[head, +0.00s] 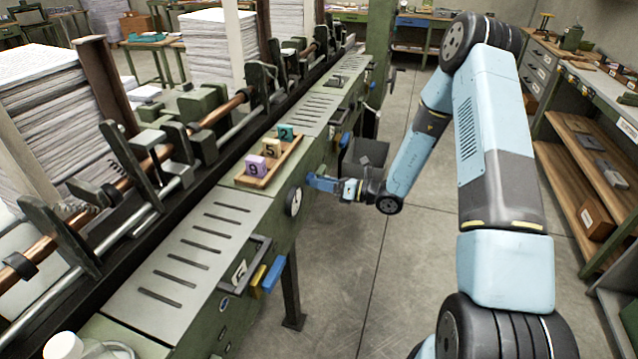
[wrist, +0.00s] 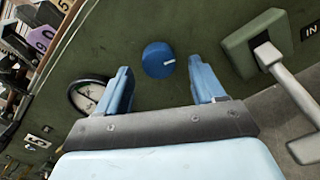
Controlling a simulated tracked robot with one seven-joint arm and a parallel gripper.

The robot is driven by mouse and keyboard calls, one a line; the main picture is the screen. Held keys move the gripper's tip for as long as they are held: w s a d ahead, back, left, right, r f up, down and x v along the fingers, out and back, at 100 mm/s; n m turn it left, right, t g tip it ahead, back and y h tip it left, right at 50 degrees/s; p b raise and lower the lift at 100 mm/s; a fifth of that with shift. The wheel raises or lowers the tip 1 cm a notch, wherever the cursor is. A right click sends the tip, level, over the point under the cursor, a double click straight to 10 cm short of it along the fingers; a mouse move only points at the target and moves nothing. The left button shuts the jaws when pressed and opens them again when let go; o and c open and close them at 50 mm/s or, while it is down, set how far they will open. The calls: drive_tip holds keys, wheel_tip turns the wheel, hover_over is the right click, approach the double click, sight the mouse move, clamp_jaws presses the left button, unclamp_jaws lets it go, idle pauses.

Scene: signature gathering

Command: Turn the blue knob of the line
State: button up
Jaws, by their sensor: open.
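The blue knob (wrist: 158,60) is round with a white pointer mark and sits on the green side panel of the line (wrist: 215,25). In the wrist view it lies between and beyond my fingertips, apart from them. My gripper (wrist: 160,85) is open and empty, its two blue fingers facing the panel. In the head view my gripper (head: 322,182) is beside the panel of the line (head: 311,150), just right of the dial gauge.
A round dial gauge (head: 294,201) is left of my gripper; it also shows in the wrist view (wrist: 88,95). A grey lever on a green box (wrist: 265,50) is to the right. A wooden tray (head: 262,181) with numbered blocks sits on top.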

drive_tip(key=v, duration=1.2)
drive_tip(key=shift+d, duration=0.15)
idle(1.6)
drive_tip(key=shift+r, duration=0.1)
drive_tip(key=s+a+r+n+g+h, duration=0.1)
drive_tip(key=s+r+n+g+h, duration=0.25)
drive_tip(key=s+r+n, duration=0.4)
drive_tip(key=s+a+r+n+g+h, duration=0.1)
drive_tip(key=s+r+n+g+h, duration=0.3)
drive_tip(key=r+n, duration=0.5)
drive_tip(key=s+d+r+n+t+h, duration=0.3)
drive_tip(key=s+d+r+n+h, duration=0.1)
drive_tip(key=s+r, duration=0.5)
drive_tip(key=s+d+r+n+t+h, duration=0.4)
drive_tip(key=s+d+r+n+h, duration=0.1)
drive_tip(key=s+d+r+n, duration=0.1)
wheel_tip(320, 180, up, 3)
drive_tip(key=s+n, duration=0.1)
drive_tip(key=s, duration=0.2)
drive_tip(key=shift+d, duration=0.25)
drive_tip(key=shift+f+n+h, duration=0.1)
drive_tip(key=shift+n+h, duration=0.15)
